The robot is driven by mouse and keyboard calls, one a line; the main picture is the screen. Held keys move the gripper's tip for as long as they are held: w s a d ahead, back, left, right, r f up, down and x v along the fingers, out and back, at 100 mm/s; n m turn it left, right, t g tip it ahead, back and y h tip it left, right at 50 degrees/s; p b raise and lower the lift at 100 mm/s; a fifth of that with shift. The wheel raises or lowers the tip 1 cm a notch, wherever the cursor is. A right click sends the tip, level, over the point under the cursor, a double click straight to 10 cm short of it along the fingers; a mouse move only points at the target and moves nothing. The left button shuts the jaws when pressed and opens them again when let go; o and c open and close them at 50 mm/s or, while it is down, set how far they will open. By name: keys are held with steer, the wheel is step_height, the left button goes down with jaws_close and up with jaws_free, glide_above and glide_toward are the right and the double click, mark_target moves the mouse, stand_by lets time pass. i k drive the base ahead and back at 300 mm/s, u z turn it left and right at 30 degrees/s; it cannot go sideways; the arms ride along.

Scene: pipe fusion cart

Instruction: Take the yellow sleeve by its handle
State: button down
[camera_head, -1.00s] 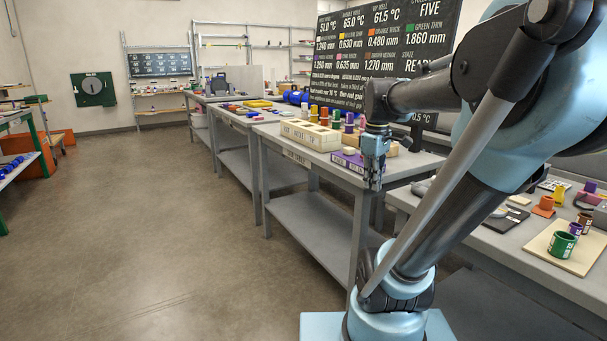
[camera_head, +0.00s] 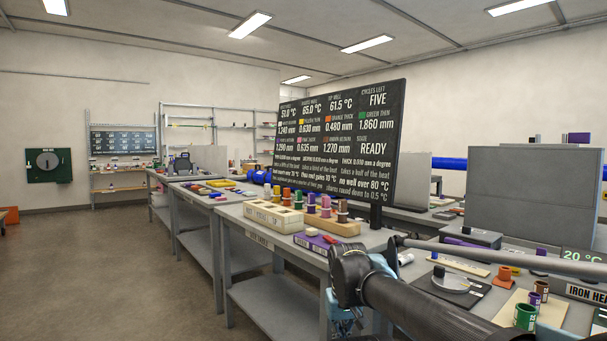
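Several small coloured sleeves stand in a row on a wooden rack (camera_head: 347,229) on the grey work table (camera_head: 250,222). Among them are an orange one (camera_head: 286,194), a small yellow-looking one (camera_head: 298,199), a purple one (camera_head: 311,201) and a pink one (camera_head: 325,204). They are too small for me to make out a handle. My gripper (camera_head: 342,326) is low in the picture, in front of the table's near end and apart from the sleeves. My dark wrist and the lower picture edge hide much of it; its fingers are not clear.
A pale slotted block (camera_head: 272,218) and a purple box (camera_head: 316,243) lie on the table near the rack. A dark readings board (camera_head: 338,140) stands behind. The right bench holds a green cup (camera_head: 525,316) and an orange piece (camera_head: 505,273).

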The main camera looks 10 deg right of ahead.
mark_target(276, 196)
steer(key=u, duration=0.45)
steer(key=k, duration=1.15)
steer(key=u, duration=0.9)
steer(key=i, duration=2.1)
steer(key=z, duration=1.15)
steer(key=i, duration=1.1)
steer(key=z, duration=0.7)
